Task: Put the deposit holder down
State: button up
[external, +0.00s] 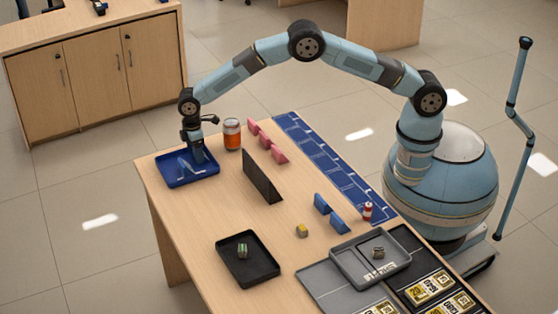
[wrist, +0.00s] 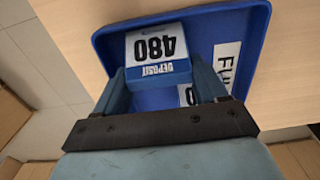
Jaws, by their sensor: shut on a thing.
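In the external view my gripper (external: 196,158) points down into the blue tray (external: 205,176) at the table's far left corner. The tray also shows in the wrist view (wrist: 258,25), with a white label. A second white numbered card (wrist: 187,95) shows partly behind the fingers. I cannot tell whether the held holder touches the tray floor.
An orange jar (external: 232,134) stands just right of the tray. Pink holders (external: 266,141) and a dark upright divider (external: 262,177) stand further right. Blue holders (external: 330,212), a black tray (external: 247,267) and a grey tray (external: 345,265) are nearer the front.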

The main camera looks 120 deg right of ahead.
jog(key=o, duration=0.8)
jog(key=shift+c, duration=0.2)
